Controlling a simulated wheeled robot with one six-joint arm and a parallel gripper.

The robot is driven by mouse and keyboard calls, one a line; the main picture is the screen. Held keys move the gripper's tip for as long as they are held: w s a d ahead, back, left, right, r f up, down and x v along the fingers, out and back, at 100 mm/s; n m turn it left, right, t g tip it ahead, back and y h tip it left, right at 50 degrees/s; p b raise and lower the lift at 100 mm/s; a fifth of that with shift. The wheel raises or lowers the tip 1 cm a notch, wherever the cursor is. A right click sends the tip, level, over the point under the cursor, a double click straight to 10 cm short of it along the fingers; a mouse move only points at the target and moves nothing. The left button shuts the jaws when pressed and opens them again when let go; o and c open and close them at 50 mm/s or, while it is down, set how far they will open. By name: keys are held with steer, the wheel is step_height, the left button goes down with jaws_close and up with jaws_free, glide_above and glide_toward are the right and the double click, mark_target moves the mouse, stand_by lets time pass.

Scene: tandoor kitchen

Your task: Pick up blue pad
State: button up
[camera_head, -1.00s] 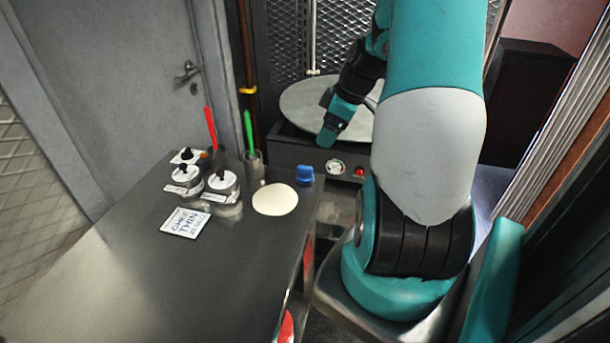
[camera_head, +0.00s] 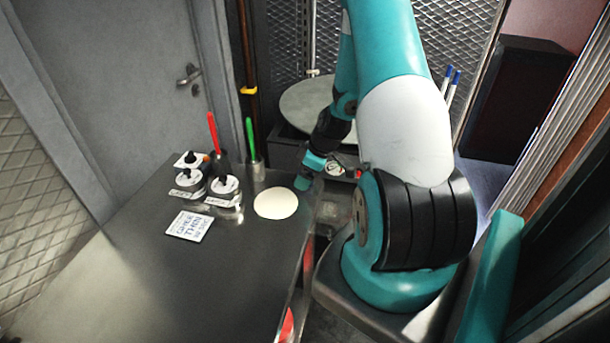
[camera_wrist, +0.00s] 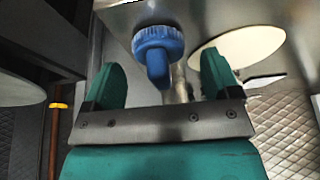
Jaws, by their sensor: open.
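The blue pad (camera_wrist: 158,42) shows in the wrist view as a round ribbed disc with a stubby blue handle pointing toward me. It sits at the edge of the steel table. My gripper (camera_wrist: 162,66) is open, with one green finger on each side of the pad's handle in the picture. Clear space shows between the handle and both fingers; I cannot tell the remaining depth. In the head view my gripper (camera_head: 307,173) is low at the table's far right corner and covers most or all of the pad.
A pale flat round (camera_head: 276,203) lies beside the gripper on the steel table (camera_head: 190,280). Lidded jars (camera_head: 224,188), a label card (camera_head: 189,226) and cups with a red brush (camera_head: 212,132) and a green brush (camera_head: 250,138) stand left. A large round plate (camera_head: 318,108) is behind.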

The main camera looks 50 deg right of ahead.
steer(key=shift+w+f, duration=0.15)
steer(key=shift+f, duration=0.25)
steer(key=c, duration=1.1)
steer(key=shift+o, duration=0.2)
steer(key=shift+r, duration=0.15)
step_height(320, 180, up, 20)
steer(key=b, duration=0.3)
